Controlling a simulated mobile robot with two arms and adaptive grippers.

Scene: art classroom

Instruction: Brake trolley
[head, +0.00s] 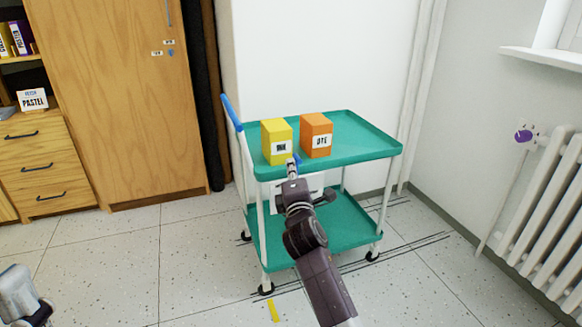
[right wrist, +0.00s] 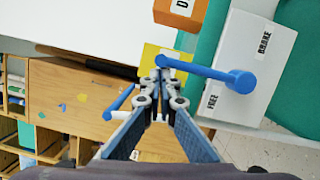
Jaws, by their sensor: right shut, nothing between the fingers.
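The trolley (head: 370,150) has two teal trays, a white frame and a blue push handle (head: 231,112) at its left. A white plate (right wrist: 245,62) on its near side reads BRAKE and FREE. A blue lever (right wrist: 205,71) pivots on this plate, its arm pointing left in the right wrist view, beyond the FREE label's side. In the head view its blue end (head: 297,159) shows beside my right gripper (head: 292,164). That gripper is shut and empty, its fingertips (right wrist: 161,84) close to the lever's round end; contact is unclear. Part of my left arm's end (head: 20,293) shows bottom left, fingers unclear.
A yellow box (head: 276,141) and an orange box (head: 316,135) labelled DYE stand on the top tray. A wooden cabinet (head: 120,90) is left, a white radiator (head: 545,200) right. A wall is close behind the trolley. The floor in front is mostly clear.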

